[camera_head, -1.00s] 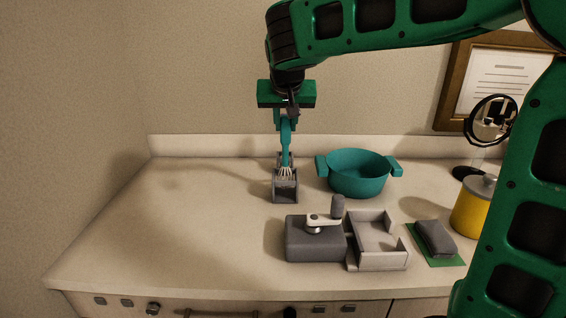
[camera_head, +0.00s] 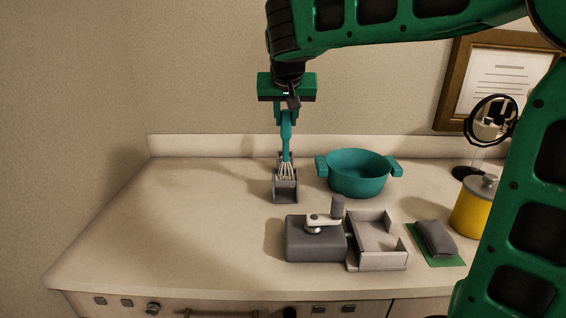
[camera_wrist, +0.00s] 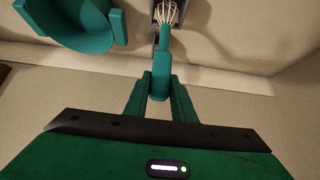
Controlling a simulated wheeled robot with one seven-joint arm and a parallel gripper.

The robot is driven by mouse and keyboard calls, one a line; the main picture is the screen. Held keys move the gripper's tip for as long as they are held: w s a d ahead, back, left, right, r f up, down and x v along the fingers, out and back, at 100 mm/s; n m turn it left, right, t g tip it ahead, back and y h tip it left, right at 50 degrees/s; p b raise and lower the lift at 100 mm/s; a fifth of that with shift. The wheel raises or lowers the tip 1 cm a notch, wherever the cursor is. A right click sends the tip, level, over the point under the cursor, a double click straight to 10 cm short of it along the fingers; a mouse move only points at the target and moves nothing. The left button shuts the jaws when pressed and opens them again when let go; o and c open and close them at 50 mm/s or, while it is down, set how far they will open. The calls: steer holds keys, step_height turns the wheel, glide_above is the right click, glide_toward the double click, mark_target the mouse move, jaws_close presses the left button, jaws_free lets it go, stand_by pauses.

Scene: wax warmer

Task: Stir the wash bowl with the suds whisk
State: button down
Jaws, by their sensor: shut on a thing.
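The suds whisk (camera_head: 286,145) has a teal handle and pale wires, and hangs with its wires down. It also shows in the wrist view (camera_wrist: 162,55). My gripper (camera_head: 285,116) is shut on the upper handle; its teal fingers show in the wrist view (camera_wrist: 161,95). The whisk's wires are at the small grey holder (camera_head: 286,192); I cannot tell how far they sit inside it. The teal wash bowl (camera_head: 358,174), with two side handles, stands right of the holder, and part of it shows in the wrist view (camera_wrist: 75,25). Its contents are hidden.
A grey box with a crank (camera_head: 316,240) and an open pale tray (camera_head: 380,258) stand in front. A grey block on a green mat (camera_head: 436,240), a yellow canister (camera_head: 470,212) and a round mirror (camera_head: 490,120) are at the right. The counter's left side is clear.

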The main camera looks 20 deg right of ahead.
steer(key=shift+r, duration=1.15)
stand_by(0.5)
steer(key=shift+r, duration=3.4)
